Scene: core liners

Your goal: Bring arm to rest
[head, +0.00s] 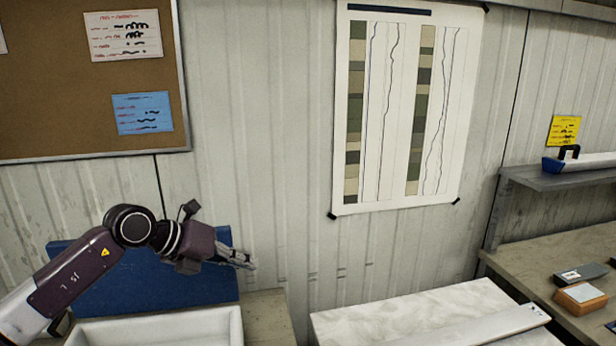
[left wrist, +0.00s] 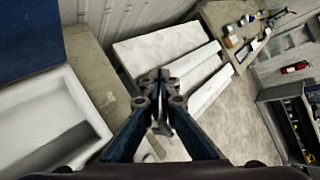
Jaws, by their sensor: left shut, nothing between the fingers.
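My left arm comes in from the left in the head view. Its gripper (head: 246,261) is shut and empty, pointing right, in front of the wall and near the right edge of a blue panel (head: 150,284). In the left wrist view the closed fingers (left wrist: 160,98) meet at the centre with nothing between them. My right gripper is in neither view.
A white tray (head: 236,328) stands below the arm. A pale slab-topped table (head: 400,316) bears a long light liner (head: 490,326). At right are a shelf (head: 590,174) and a bench (head: 540,262) with small boxes. A corkboard (head: 60,110) hangs on the wall.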

